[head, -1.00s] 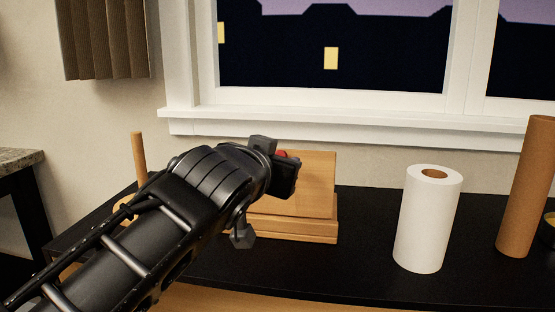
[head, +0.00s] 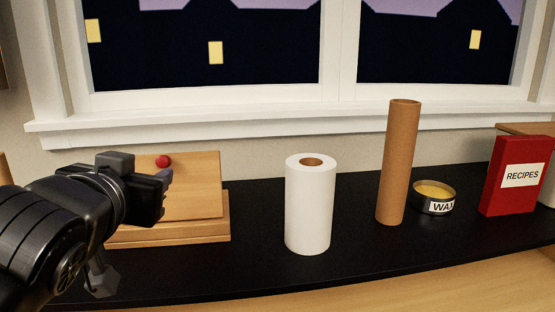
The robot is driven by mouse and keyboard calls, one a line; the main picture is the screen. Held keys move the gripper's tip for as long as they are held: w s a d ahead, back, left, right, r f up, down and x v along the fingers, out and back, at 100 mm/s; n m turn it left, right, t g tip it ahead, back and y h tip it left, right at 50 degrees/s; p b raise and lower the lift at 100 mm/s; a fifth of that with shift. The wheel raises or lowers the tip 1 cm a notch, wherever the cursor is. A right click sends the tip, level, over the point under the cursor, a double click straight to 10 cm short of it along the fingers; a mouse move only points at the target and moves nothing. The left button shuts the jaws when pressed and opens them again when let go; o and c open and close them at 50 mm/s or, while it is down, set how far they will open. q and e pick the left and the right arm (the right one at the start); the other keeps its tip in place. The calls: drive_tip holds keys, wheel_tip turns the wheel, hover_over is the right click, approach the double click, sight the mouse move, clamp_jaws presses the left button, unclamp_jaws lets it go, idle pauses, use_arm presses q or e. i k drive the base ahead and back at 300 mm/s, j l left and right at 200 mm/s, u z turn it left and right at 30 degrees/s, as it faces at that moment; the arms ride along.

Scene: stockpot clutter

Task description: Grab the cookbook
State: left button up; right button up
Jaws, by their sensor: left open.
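The cookbook (head: 514,181) is a red book with a white label reading "RECIPES". It stands upright on the black counter at the far right of the head view. My left gripper (head: 135,230) is at the left, in front of a wooden box, far from the cookbook. It is open, and my own wrist hides part of it. I see nothing held in it. My right gripper is not in view.
A wooden box with a sloped lid and red knob (head: 163,161) sits behind my left gripper. A white paper roll (head: 310,206), a tall brown tube (head: 397,165) and a wax tin (head: 434,200) stand between it and the cookbook. Black counter (head: 350,262) shows bare in front.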

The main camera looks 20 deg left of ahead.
sight(519, 165)
drive_tip(key=k+l, duration=0.3)
drive_tip(key=k, duration=0.15)
drive_tip(key=k+l, duration=0.3)
drive_tip(key=k, duration=0.15)
